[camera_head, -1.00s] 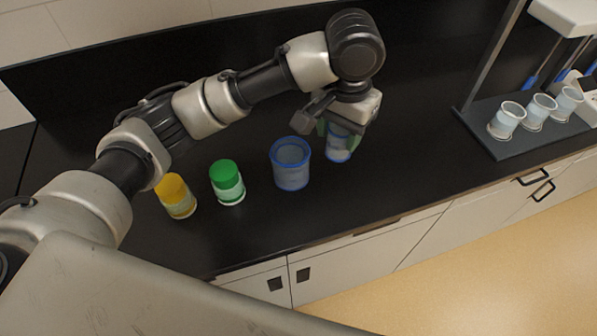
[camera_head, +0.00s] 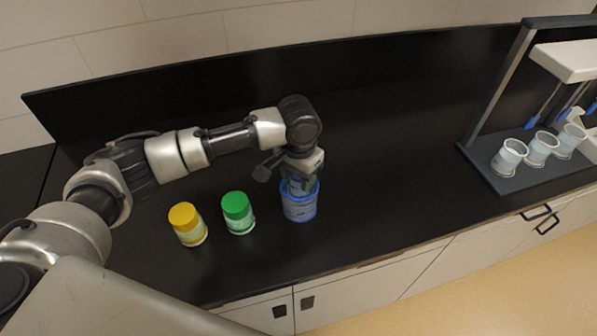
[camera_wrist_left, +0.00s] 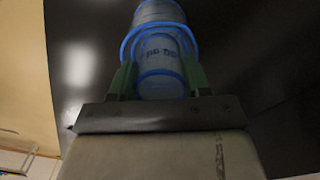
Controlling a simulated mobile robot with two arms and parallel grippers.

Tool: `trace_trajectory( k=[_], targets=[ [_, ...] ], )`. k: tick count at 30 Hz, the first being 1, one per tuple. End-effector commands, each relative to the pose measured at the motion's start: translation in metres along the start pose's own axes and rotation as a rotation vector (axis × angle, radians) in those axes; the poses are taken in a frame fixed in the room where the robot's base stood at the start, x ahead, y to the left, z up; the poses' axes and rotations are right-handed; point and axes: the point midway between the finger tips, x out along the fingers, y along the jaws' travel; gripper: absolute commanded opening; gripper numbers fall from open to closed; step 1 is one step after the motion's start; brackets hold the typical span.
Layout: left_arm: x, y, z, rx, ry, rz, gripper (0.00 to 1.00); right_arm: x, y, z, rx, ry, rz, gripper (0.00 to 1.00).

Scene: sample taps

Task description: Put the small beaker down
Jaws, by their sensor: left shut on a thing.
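My left gripper (camera_head: 299,183) is shut on the small beaker (camera_head: 297,187), a clear beaker with blue edges. In the left wrist view the small beaker (camera_wrist_left: 160,65) sits between the green fingers (camera_wrist_left: 159,80). A larger blue-rimmed beaker (camera_head: 300,211) stands on the black counter. In the head view the small beaker overlaps its top. In the left wrist view the larger beaker (camera_wrist_left: 157,12) shows directly beyond the small one. I cannot tell whether the small beaker is above, inside or just behind it. My right gripper is not in view.
A green-lidded jar (camera_head: 238,213) and a yellow-lidded jar (camera_head: 187,225) stand left of the larger beaker. At the right a dark rack (camera_head: 505,177) holds several clear cups under taps. The black counter (camera_head: 400,170) between the beakers and rack is clear.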

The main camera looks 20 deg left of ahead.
Motion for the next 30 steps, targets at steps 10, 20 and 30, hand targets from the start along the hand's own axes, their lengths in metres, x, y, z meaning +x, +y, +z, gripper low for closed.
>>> trace_trajectory(
  k=[10,20,30],
  targets=[
    [0.004,0.001,0.000,0.001,0.001,0.001,0.22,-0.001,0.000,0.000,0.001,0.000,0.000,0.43],
    [0.013,0.001,0.000,0.001,0.001,0.001,0.22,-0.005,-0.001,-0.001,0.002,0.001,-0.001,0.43],
    [0.014,0.001,0.000,0.001,0.002,0.000,0.73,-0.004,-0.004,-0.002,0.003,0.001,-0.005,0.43]
  ],
)
